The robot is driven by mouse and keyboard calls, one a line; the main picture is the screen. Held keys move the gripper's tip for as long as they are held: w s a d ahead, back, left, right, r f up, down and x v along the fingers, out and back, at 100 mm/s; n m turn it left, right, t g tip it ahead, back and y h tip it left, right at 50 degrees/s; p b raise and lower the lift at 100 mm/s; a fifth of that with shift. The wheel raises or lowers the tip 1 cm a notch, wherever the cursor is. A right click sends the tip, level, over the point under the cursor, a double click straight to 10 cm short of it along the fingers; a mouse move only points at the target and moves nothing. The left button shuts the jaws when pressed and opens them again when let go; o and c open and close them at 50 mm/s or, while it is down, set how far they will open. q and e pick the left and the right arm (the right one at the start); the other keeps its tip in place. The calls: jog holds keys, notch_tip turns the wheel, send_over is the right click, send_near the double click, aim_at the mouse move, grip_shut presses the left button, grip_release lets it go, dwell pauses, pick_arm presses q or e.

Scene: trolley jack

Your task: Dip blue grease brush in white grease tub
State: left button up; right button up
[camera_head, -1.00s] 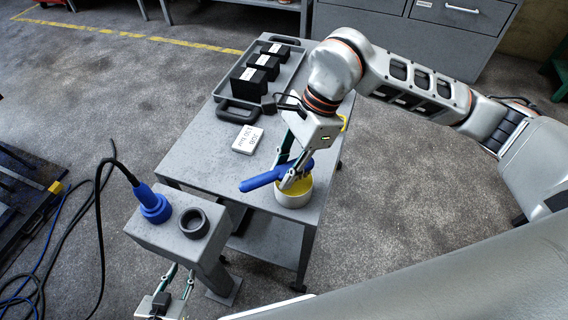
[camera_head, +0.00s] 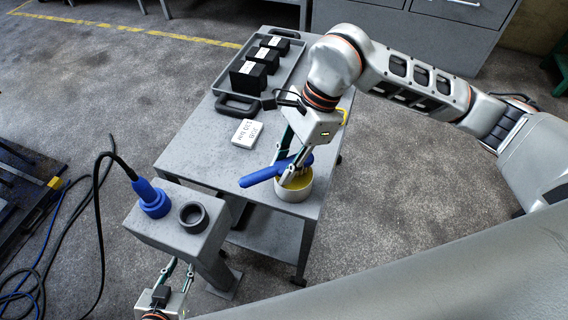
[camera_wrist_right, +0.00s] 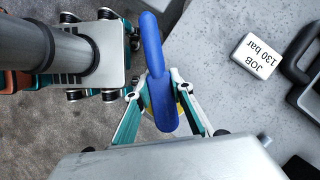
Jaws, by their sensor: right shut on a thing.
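The blue grease brush (camera_head: 262,177) is held slantwise in my right gripper (camera_head: 291,177), which is shut on it. The white grease tub (camera_head: 292,195), with yellow grease inside, stands near the front right edge of the grey trolley. The brush's handle points left past the tub's rim. Its lower end is hidden by the fingers at the tub's opening, so I cannot tell whether it touches the grease. In the right wrist view the brush (camera_wrist_right: 153,45) lies between the two fingers, with a bit of yellow behind. My left gripper (camera_head: 180,268) is open and empty below the grey pedestal.
The grey trolley (camera_head: 190,150) carries a white job card (camera_head: 247,132) and a grey tray (camera_head: 291,72) with black blocks. The grey pedestal (camera_head: 165,232) holds a blue plug (camera_head: 153,201) with a black cable and a dark ring (camera_head: 193,217).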

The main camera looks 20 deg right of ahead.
aim_at(275, 167)
jog(key=shift+f, duration=0.45)
dwell(0.4)
jog(key=shift+f+b, duration=0.1)
jog(key=shift+b, duration=0.25)
dwell(0.8)
jog(key=shift+r+p, duration=0.95)
jog(key=shift+r, duration=0.9)
jog(key=shift+r+p, duration=0.8)
jog(key=shift+r, duration=0.9)
